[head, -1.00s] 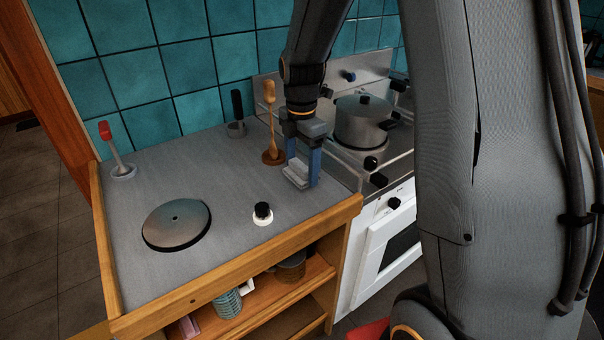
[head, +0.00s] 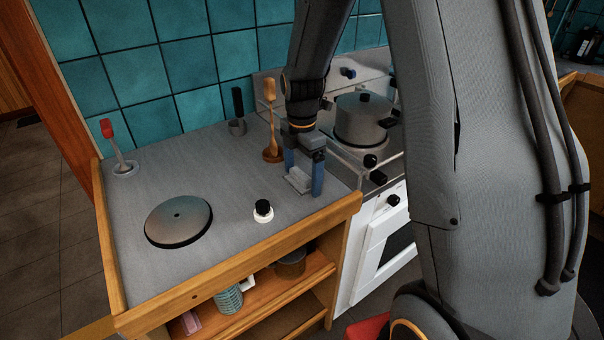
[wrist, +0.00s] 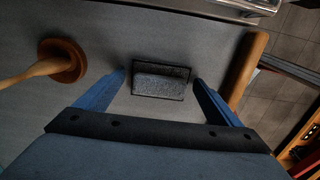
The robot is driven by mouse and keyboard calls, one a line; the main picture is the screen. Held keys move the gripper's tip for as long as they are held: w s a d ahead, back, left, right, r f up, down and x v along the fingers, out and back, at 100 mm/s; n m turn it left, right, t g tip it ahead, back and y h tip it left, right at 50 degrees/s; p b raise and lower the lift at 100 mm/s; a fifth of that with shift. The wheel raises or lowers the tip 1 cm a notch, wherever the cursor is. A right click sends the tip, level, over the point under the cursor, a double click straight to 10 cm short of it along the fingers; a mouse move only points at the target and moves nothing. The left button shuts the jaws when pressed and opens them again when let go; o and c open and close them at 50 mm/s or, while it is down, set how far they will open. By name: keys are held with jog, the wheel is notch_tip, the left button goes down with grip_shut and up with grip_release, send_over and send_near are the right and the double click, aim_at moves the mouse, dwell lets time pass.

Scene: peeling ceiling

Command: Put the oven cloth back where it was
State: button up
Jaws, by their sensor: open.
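The oven cloth, seen as a small folded light-grey bundle (head: 299,179), rests on the grey worktop (head: 170,170) near its right end, beside the stove. In the wrist view the cloth (wrist: 161,79) looks like a grey block with a dark rectangular edge around it. My gripper (head: 303,184) is low over the worktop and open, with one blue finger on either side of the cloth. The wrist view shows gaps between the cloth and both fingertips (wrist: 158,80).
A wooden spoon in a round holder (head: 272,150) stands just left of my gripper. A pot (head: 361,122) sits on the stove to the right. A black-topped white jar (head: 263,211) and a round metal plate (head: 178,221) are nearer the front. The worktop's middle is clear.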

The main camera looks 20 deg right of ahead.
aim_at(302, 173)
notch_tip(302, 173, up, 12)
jog(key=b, duration=0.3)
jog(key=shift+r, duration=0.2)
dwell(0.5)
